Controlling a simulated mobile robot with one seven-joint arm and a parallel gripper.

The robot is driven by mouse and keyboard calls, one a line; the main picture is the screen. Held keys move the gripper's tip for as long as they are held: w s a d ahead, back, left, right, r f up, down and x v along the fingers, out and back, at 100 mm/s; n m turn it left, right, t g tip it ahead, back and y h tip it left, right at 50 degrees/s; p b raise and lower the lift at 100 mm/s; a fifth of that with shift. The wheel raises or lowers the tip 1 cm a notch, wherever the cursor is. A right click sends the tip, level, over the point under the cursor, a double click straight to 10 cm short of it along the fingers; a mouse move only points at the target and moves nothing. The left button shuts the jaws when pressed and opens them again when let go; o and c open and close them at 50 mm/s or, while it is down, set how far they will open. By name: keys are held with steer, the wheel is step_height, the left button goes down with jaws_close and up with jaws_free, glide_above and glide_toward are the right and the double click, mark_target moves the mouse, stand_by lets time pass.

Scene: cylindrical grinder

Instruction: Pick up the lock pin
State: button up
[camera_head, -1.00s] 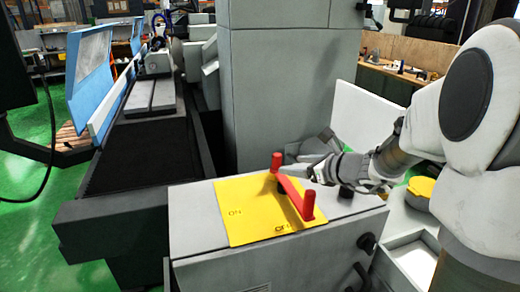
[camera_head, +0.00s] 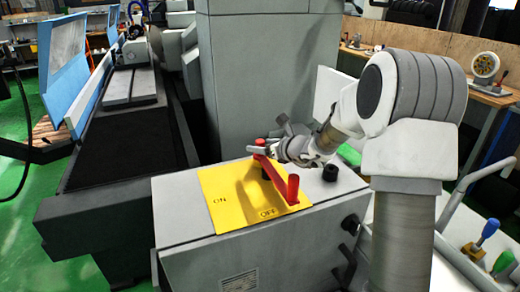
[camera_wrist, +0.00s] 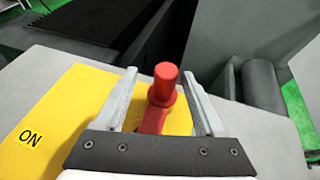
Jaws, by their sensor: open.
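A red lever (camera_head: 281,174) sits on a yellow ON/OFF plate (camera_head: 226,203). An upright red peg stands at each end. I cannot tell for sure which peg is the lock pin; the far red peg (camera_head: 260,144) is the one at my gripper (camera_head: 260,150). In the wrist view this red peg (camera_wrist: 165,83), with a collar below its head, stands between the two open fingers of my gripper (camera_wrist: 158,77). Gaps show on both sides. The near red peg (camera_head: 293,187) stands free. The lower part of the far peg is hidden in the head view.
The plate lies on a grey cabinet (camera_head: 180,216) with a black knob (camera_head: 330,172) to the right of the lever. A tall grey column (camera_head: 250,80) rises behind. At far right are a wooden workbench and a tray with coloured-handled tools (camera_head: 490,232).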

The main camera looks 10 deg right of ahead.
steer(key=shift+w+d+p+x, duration=0.1)
steer(key=shift+d+p+x, duration=0.1)
steer(key=shift+x, duration=1.1)
steer(key=shift+w+d+p+x, duration=0.1)
steer(key=shift+p+x, duration=0.05)
steer(key=shift+x, duration=1.15)
steer(key=shift+r, duration=0.15)
steer(key=shift+c, duration=0.2)
jaws_close()
